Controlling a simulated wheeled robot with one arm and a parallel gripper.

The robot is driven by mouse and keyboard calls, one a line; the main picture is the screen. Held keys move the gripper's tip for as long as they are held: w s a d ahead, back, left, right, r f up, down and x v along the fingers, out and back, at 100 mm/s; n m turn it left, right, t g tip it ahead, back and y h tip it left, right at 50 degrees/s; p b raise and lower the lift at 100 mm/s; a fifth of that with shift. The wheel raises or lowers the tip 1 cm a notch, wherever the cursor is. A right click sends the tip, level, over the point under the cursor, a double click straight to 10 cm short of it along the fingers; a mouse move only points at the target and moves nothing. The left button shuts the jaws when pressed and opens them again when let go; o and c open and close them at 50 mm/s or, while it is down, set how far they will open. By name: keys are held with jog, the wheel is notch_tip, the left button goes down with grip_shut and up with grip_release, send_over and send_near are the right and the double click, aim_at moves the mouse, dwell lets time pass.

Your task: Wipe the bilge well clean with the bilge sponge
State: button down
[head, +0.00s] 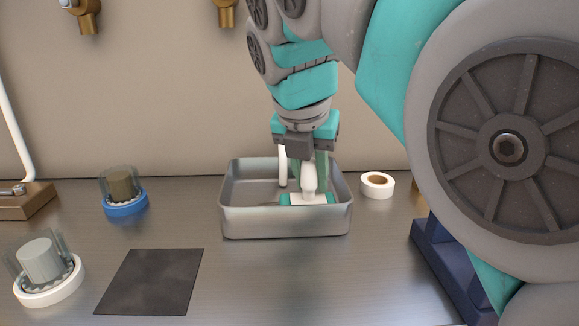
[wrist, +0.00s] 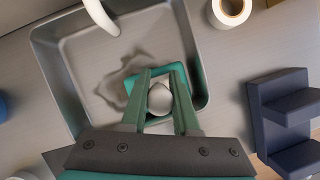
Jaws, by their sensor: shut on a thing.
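The bilge well (head: 285,223) is an open grey metal basin on the bench; it also shows in the wrist view (wrist: 62,85). A darker irregular stain (wrist: 118,82) marks its floor, left of and behind the sponge in the wrist view. The bilge sponge has a teal pad (head: 284,199) and a white handle with a round knob (wrist: 160,98). It is inside the well. My gripper (head: 308,172), with green fingers, points down and is shut on the handle; it shows in the wrist view (wrist: 160,85). Whether the pad touches the floor is hard to tell.
A white curved pipe (wrist: 100,15) reaches over the well's edge. A white tape roll (head: 377,185) stands right of it, with a dark blue stepped block (head: 436,255) beyond. Left are a blue-based jar (head: 123,205), a white-based jar (head: 48,290) and a dark mat (head: 150,282).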

jog(key=shift+f, duration=0.2)
dwell(0.4)
jog(key=shift+w, duration=2.8)
jog(key=shift+r, duration=1.1)
jog(key=s+a, duration=0.3)
jog(key=a, duration=0.2)
jog(key=s+a, duration=0.2)
jog(key=shift+s+a+f, duration=0.15)
jog(key=shift+s+f, duration=0.1)
jog(key=shift+s, duration=0.1)
jog(key=shift+f, duration=0.65)
jog(key=shift+f, duration=0.2)
